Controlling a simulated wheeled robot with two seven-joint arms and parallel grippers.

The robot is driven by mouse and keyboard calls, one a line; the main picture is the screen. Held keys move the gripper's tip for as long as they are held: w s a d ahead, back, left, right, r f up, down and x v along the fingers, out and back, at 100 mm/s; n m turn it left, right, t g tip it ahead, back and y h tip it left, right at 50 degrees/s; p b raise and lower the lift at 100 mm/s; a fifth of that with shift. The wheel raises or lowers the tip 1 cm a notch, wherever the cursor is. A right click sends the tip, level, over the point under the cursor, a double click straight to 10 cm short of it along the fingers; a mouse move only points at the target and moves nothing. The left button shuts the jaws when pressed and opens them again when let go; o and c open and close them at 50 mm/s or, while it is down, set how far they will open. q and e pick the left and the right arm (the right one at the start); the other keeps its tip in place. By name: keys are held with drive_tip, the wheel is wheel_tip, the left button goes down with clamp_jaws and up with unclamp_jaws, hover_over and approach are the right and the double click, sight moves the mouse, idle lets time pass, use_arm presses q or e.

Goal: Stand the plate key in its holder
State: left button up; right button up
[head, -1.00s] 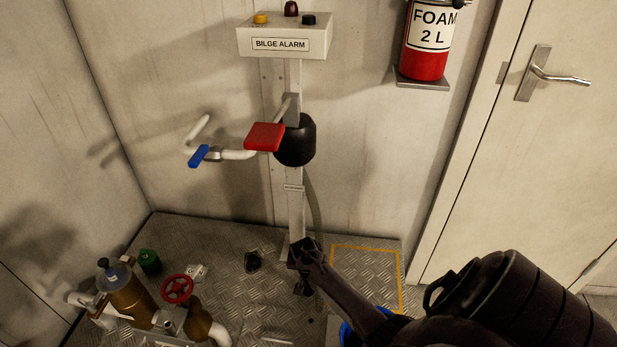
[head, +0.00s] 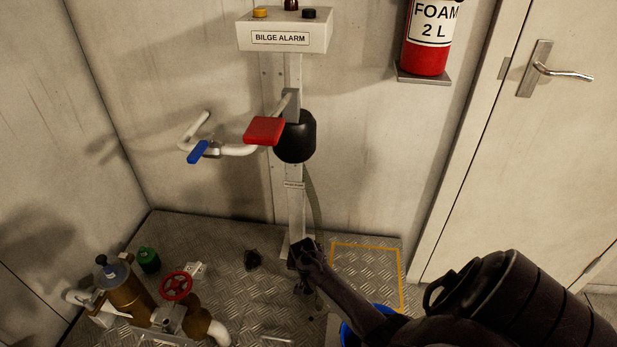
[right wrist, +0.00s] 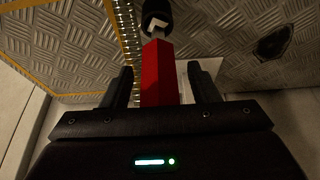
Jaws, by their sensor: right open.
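In the right wrist view a red bar (right wrist: 159,75) lies between the two fingers of my right gripper (right wrist: 156,85), with gaps on both sides. It may be the plate key, but I cannot be sure. Its far end meets a black round part with a pale piece in it (right wrist: 155,22). My right gripper also shows in the head view (head: 303,280), open, low beside the foot of the white post (head: 294,205); there the red bar is hidden. I cannot pick out the key's holder for certain. My left gripper is out of view.
A brass pump with a red handwheel (head: 176,287) stands lower left. A blue-rimmed container (head: 347,335) is partly behind my right arm. A red pedal (head: 264,131) sticks out from the post.

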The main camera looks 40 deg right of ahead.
drive_tip(key=p+v, duration=0.3)
drive_tip(key=v, duration=0.4)
drive_tip(key=shift+r, duration=0.35)
drive_tip(key=shift+s+a, duration=0.1)
drive_tip(key=shift+a, duration=0.05)
